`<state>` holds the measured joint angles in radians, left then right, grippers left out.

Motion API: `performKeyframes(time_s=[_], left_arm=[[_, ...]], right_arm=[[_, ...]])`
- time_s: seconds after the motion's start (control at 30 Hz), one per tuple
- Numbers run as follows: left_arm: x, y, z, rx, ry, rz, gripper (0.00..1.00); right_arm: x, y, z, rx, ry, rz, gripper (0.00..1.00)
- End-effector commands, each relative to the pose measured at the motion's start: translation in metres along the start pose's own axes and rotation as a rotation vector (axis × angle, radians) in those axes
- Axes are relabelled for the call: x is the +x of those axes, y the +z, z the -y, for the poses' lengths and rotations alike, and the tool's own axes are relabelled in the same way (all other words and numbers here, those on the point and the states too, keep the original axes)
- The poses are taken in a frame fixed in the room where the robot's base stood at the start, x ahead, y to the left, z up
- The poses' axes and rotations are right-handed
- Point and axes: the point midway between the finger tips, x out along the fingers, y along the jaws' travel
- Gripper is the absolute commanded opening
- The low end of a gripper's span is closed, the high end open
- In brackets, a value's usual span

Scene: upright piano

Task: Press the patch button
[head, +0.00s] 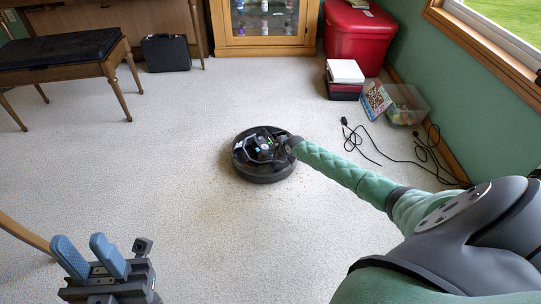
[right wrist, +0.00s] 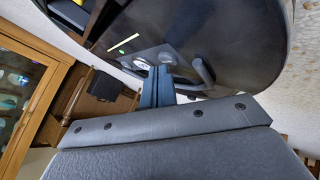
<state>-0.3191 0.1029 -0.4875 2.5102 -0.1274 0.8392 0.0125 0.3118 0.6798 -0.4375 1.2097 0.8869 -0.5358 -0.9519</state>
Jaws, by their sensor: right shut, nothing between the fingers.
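A round black robot vacuum (head: 250,173) lies on the carpet in the middle of the head view. In the right wrist view its dark top (right wrist: 235,60) fills the upper part, with a lit green strip (right wrist: 123,44) and a pale round button (right wrist: 141,65). I cannot read which button is the patch button. My right gripper (head: 272,149) is over the vacuum; its blue fingers (right wrist: 157,70) are shut and empty, their tips close to the round button. Contact cannot be told. My left gripper (head: 88,250) is open and empty at the lower left, away from the vacuum.
Brown specks lie on the carpet (head: 215,205) around the vacuum. A black cable (head: 385,160), a clear bin (head: 408,105) and a red chest (head: 357,38) are at the right. A bench (head: 60,60), black case (head: 166,53) and glass cabinet (head: 265,42) stand behind.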

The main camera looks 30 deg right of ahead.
Motion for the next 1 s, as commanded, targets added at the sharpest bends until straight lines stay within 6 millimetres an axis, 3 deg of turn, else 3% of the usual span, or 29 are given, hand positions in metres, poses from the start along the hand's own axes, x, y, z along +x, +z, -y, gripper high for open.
performKeyframes(time_s=[0.17,0.57,1.0], left_arm=[[0.009,-0.001,0.001,0.001,0.003,-0.006,0.31],[0.010,-0.001,0.001,0.000,0.003,-0.006,0.31],[0.033,-0.004,0.001,-0.001,-0.002,0.005,0.31]], right_arm=[[-0.007,-0.005,-0.005,0.000,0.001,0.000,0.00],[-0.008,-0.006,-0.006,0.000,0.001,0.000,0.00],[-0.031,-0.022,-0.023,-0.001,0.001,0.000,0.00]])
